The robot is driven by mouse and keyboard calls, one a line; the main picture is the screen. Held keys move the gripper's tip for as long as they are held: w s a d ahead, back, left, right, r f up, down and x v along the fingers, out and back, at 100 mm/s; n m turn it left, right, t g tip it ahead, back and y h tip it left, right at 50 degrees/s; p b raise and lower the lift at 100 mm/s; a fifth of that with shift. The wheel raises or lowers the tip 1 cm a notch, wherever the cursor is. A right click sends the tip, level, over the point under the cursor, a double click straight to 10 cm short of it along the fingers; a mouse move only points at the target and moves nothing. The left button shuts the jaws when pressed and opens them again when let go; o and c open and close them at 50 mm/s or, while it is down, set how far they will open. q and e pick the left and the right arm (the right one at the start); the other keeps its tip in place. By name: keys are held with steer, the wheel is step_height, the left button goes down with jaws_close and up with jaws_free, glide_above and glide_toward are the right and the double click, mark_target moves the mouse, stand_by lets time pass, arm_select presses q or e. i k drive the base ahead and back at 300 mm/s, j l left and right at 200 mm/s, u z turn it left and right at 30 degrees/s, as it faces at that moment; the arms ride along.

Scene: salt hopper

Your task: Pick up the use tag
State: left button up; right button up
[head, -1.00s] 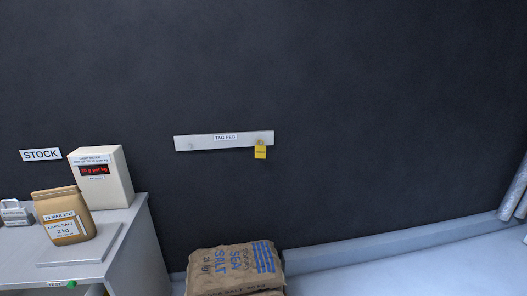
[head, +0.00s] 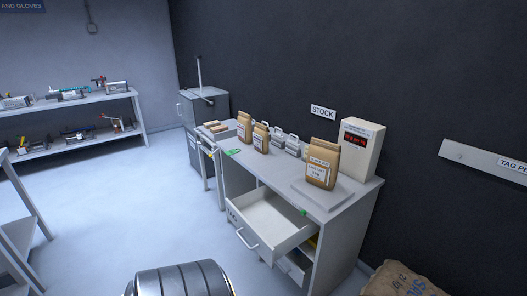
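The tag rail (head: 485,162), a pale strip lettered "TAG PE…", is cut off by the right edge of the head view. Its visible left part has a small peg and no tag on it. The yellow tag that hung at the rail's right end a second ago is outside the picture now. I cannot identify a use tag in this view.
A grey bench (head: 340,222) has an open, empty-looking upper drawer (head: 268,220) jutting out. Paper salt bags (head: 322,164) and a white display box (head: 361,150) stand on it. A sack (head: 400,283) sits at lower right. Shelves (head: 75,108) stand back left; the floor between is clear.

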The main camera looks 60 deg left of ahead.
mark_target(233, 152)
steer(key=u, duration=2.25)
steer(key=i+j, duration=0.5)
steer(key=i, duration=0.25)
steer(key=i+j+z, duration=0.1)
steer(key=i+j, duration=0.45)
steer(key=i, duration=0.15)
